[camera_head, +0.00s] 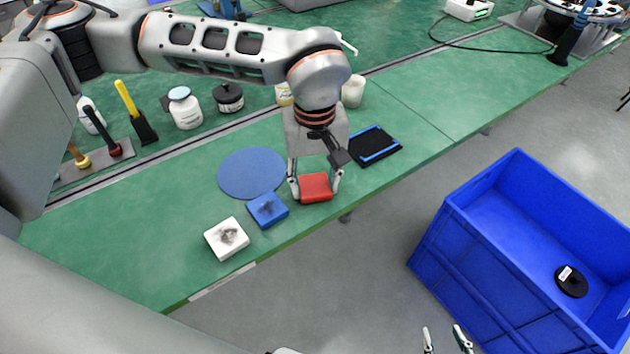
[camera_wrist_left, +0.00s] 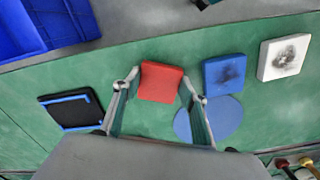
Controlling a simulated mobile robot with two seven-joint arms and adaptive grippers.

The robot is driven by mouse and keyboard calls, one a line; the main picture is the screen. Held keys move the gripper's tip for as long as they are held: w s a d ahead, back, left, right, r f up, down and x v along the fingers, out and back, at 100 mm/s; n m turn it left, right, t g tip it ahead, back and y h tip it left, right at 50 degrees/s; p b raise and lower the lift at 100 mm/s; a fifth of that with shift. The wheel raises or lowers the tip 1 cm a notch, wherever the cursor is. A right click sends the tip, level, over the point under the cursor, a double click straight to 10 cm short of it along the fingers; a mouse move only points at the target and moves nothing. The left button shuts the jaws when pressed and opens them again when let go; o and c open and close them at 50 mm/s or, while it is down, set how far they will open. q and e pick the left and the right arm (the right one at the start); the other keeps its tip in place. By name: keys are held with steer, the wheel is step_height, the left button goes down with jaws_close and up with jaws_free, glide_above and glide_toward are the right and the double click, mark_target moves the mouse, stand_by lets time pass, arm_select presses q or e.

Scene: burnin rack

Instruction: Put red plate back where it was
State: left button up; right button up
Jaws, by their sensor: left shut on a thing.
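The red plate (camera_head: 316,187) is a small square block at the front edge of the green bench, to the right of a blue plate (camera_head: 268,210) and a white plate (camera_head: 227,238). My left gripper (camera_head: 315,186) comes down from above with one finger on each side of the red plate and is shut on it. The left wrist view also shows the red plate (camera_wrist_left: 160,82) between the fingertips. I cannot tell whether the plate touches the bench. My right gripper (camera_head: 447,342) shows only its fingertips at the bottom edge, apart and with nothing between them.
A round blue mat (camera_head: 252,172) lies behind the plates. A black tray with blue strips (camera_head: 374,146) lies to the right. Jars (camera_head: 185,110) and brushes (camera_head: 137,115) stand further back. A blue crate (camera_head: 480,255) holding a black disc (camera_head: 571,281) stands on the floor at right.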

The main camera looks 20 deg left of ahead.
mark_target(315, 188)
arm_select(q)
steer(key=shift+f, duration=0.15)
steer(key=o, duration=1.1)
step_height(315, 188, up, 12)
steer(key=p, duration=0.1)
steer(key=shift+r, duration=0.2)
